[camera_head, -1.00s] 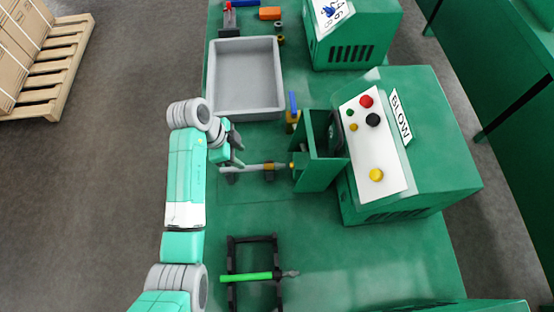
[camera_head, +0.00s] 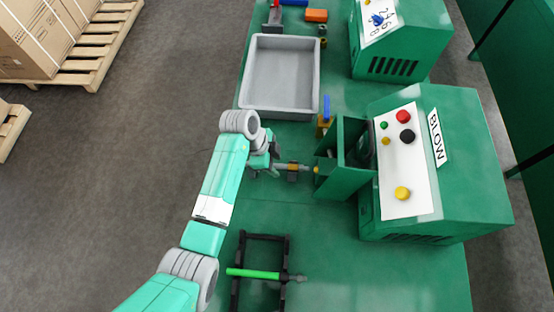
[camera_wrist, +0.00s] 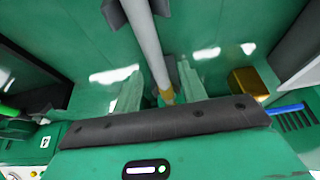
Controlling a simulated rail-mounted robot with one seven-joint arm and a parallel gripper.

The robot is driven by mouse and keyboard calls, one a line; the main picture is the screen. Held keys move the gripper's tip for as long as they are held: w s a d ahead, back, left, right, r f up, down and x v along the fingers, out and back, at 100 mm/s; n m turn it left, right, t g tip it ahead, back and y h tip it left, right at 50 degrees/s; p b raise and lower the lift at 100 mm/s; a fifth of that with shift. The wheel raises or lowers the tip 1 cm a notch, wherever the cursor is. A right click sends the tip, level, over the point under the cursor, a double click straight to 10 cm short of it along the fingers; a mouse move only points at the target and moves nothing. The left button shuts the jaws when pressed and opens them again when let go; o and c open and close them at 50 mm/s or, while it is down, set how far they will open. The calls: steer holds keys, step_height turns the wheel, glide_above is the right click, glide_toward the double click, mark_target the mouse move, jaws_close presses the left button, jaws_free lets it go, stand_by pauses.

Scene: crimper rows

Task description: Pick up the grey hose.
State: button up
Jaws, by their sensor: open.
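The grey hose (camera_head: 306,168) lies level at the open front of the BLOW crimper (camera_head: 345,165), with an orange-brown clamp block (camera_head: 292,170) around it. In the wrist view the grey hose (camera_wrist: 146,40) runs down from the top and ends in a brass-coloured fitting (camera_wrist: 168,96). My gripper (camera_head: 270,168) is at the left part of the hose. In the wrist view my gripper (camera_wrist: 160,82) is open, with one finger on each side of the hose. Whether the fingers touch it cannot be told. The gripper body hides part of the scene below the fitting.
A grey tray (camera_head: 318,95) stands behind the hose. A blue bar (camera_head: 326,106) on a brass block (camera_head: 323,126) stands near the crimper. A green hose (camera_head: 255,273) lies on a black rack (camera_head: 236,295) in front. The bench between rack and crimper is clear.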

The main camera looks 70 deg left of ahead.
steer(key=shift+f, duration=0.25)
stand_by(0.3)
jaws_close()
